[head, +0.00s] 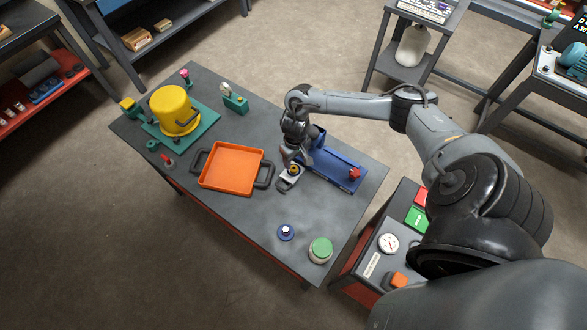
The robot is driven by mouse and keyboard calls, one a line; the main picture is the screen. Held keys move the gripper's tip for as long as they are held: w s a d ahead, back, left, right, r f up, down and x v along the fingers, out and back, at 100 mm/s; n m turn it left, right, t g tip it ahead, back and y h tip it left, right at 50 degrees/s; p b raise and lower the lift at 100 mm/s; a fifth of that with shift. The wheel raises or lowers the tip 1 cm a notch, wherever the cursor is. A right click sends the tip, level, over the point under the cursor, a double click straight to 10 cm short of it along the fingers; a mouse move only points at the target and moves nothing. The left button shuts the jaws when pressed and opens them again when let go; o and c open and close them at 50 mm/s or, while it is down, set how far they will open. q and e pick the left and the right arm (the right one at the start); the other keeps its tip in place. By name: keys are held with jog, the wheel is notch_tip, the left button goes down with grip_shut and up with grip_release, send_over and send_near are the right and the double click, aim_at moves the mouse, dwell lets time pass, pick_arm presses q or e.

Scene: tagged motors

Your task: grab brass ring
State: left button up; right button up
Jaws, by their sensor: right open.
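A small brass-coloured ring (293,170) shows on a pale grey holder on the table, just right of the orange tray. My right gripper (292,160) points down right at the ring, with its fingers close above or around it. The right gripper is open. The fingers partly hide the ring, and I cannot tell whether they touch it. My left gripper is not in view.
An orange tray (232,168) with dark handles lies left of the gripper. A yellow motor housing (172,108) stands at the back left.

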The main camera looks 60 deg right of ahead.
aim_at(294, 167)
jog(key=shift+a+f+b, duration=0.2)
jog(key=shift+f+b, duration=0.1)
jog(key=shift+f, duration=2.6)
jog(key=c, duration=1.1)
jog(key=shift+c, duration=0.2)
jog(key=shift+r, duration=0.15)
